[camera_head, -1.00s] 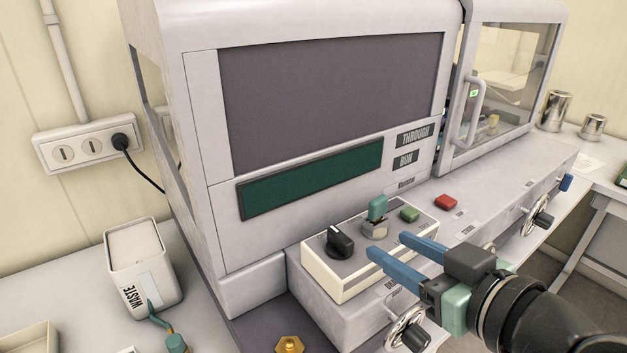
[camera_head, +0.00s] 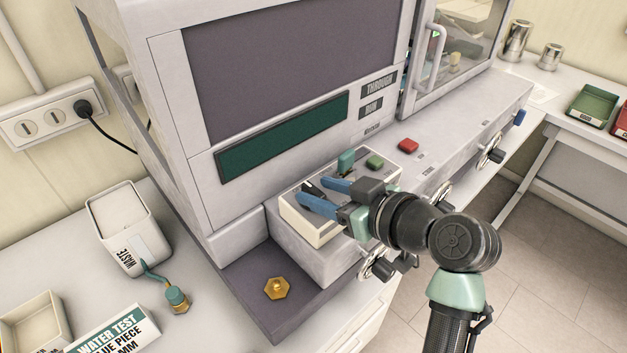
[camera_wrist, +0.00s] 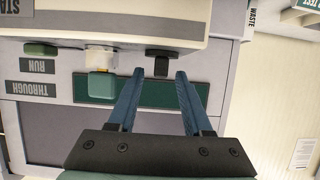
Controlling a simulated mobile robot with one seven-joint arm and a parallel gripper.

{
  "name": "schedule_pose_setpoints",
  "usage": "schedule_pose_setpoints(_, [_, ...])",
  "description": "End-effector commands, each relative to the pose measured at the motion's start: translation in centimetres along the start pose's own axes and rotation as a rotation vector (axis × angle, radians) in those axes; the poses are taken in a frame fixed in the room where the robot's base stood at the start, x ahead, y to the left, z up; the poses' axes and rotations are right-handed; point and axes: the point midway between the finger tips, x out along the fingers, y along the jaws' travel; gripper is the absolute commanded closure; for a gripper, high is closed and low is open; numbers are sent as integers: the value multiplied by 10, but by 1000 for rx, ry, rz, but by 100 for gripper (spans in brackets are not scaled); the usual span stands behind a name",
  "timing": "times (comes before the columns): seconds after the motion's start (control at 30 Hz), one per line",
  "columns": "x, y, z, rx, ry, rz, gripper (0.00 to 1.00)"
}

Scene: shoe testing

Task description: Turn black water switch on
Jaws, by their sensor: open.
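The black water switch (camera_head: 312,187) is a knob on the cream control box (camera_head: 297,222). In the head view my gripper (camera_head: 310,190) has its two blue fingers over the left part of the box, at the knob, partly hiding it. In the wrist view the black switch (camera_wrist: 158,62) shows between the tips of my open gripper (camera_wrist: 160,76), with a gap to each finger. I cannot tell whether a finger touches it. My gripper holds nothing.
A teal switch (camera_head: 346,160) stands right of the knob, close to a finger. A green button (camera_head: 375,162) and a red button (camera_head: 408,145) lie further right. The machine's front panel (camera_head: 285,140) rises behind. A waste bin (camera_head: 130,235) stands left.

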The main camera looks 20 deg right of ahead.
Motion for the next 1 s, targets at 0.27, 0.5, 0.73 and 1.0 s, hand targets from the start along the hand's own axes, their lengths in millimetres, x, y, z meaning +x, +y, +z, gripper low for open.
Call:
schedule_pose_setpoints(0.27, [22, 0, -1, 0, 1, 0, 50])
schedule_pose_setpoints(0.5, [23, 0, 0, 0, 1, 0, 50])
schedule_pose_setpoints(0.73, [23, 0, 0, 0, 1, 0, 88])
schedule_pose_setpoints(1.0, [23, 0, 0, 0, 1, 0, 100])
